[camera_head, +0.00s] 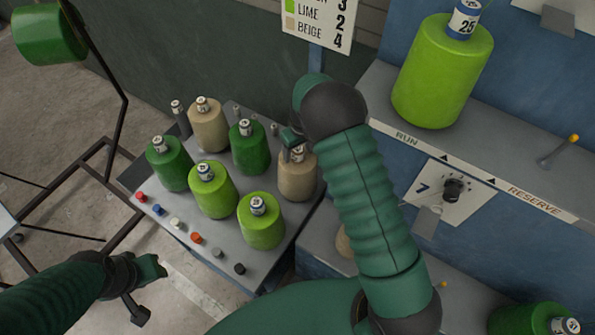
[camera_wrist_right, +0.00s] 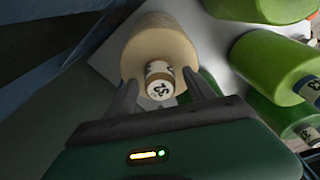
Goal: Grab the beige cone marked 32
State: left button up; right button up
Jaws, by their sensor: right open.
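Two beige cones stand on the grey peg board. One beige cone (camera_head: 297,178) is at the right edge, below my right gripper (camera_head: 291,140). The other beige cone (camera_head: 208,130) is at the back left; its number is too small to read. In the right wrist view, my open right gripper (camera_wrist_right: 163,88) has its fingers on either side of the top of a beige cone (camera_wrist_right: 152,42). The label on its tip looks like 13, but I cannot read it surely. My left gripper (camera_head: 150,268) is at the lower left, away from the cones; its jaw state is unclear.
Several green and lime cones (camera_head: 213,197) crowd the grey board (camera_head: 150,200). Coloured buttons (camera_head: 196,238) line its front edge. A blue shelf (camera_head: 385,90) at right holds a large lime cone (camera_head: 440,75) marked 25. A sign (camera_head: 318,22) stands behind.

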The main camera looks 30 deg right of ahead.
jog(key=shift+s, duration=0.1)
grip_shut()
jog(key=shift+r, duration=0.15)
dwell(0.3)
